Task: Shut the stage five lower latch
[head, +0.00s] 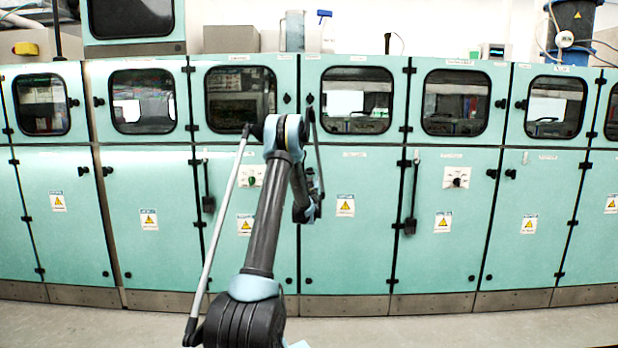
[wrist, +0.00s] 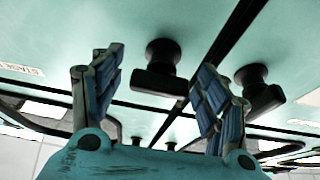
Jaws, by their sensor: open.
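My gripper (wrist: 160,62) is open in the wrist view, one blue-grey finger on each side. A black latch (wrist: 156,80), with a round boss and a short handle, shows between and beyond the fingers on a pale green door. I cannot tell whether the fingers touch it. A second black latch (wrist: 262,97) sits to the right, across a dark door seam. The label beside the near latch (wrist: 22,69) is only partly legible, so I cannot confirm the stage number. In the head view my arm hides the gripper's fingertips and the lower latches at the middle seam.
A row of pale green cabinets has windowed upper doors (head: 240,98) and plain lower doors (head: 345,255). Black levers (head: 209,203) (head: 410,225) hang on the fronts. More latches (wrist: 135,141) and windows show lower in the wrist view. The floor (head: 450,328) in front is clear.

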